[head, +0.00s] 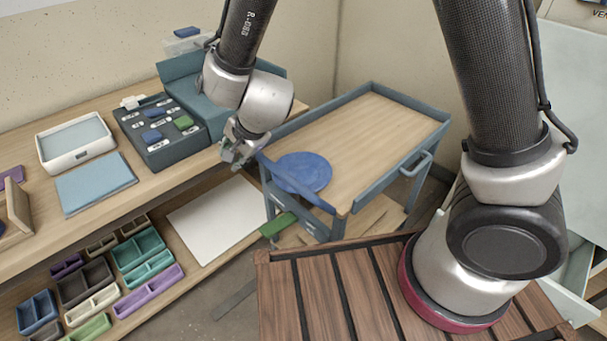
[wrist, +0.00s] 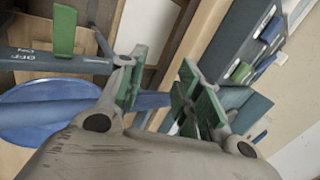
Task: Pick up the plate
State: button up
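The blue round plate (head: 303,172) lies flat on the wooden top of the blue-rimmed cart (head: 375,120), near its left end. In the wrist view the plate (wrist: 40,112) is at the left, outside the fingers and partly cut off by the frame edge. My gripper (head: 235,154) is to the left of the plate, near the cart's left end and the workbench edge. In the wrist view its green-padded fingers (wrist: 163,85) are apart with nothing held between them. The gripper does not touch the plate.
The workbench at left holds a dark panel (head: 160,134) with coloured pieces, a white tray (head: 75,143) and a blue board (head: 94,184). Several coloured bins stand on the shelf below. The cart's raised rim surrounds the plate; its top is clear towards the right.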

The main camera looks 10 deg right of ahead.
notch_tip(320, 180, down, 4)
jog(key=a+m+t+h, duration=0.1)
jog(key=m+t, duration=0.1)
jog(key=m, duration=0.2)
jog(key=m+t+h, duration=0.6)
jog(key=m+h, duration=0.4)
jog(key=m, duration=0.3)
send_near(280, 183)
jog(key=x, duration=1)
jog(key=shift+f, duration=0.15)
grip_shut()
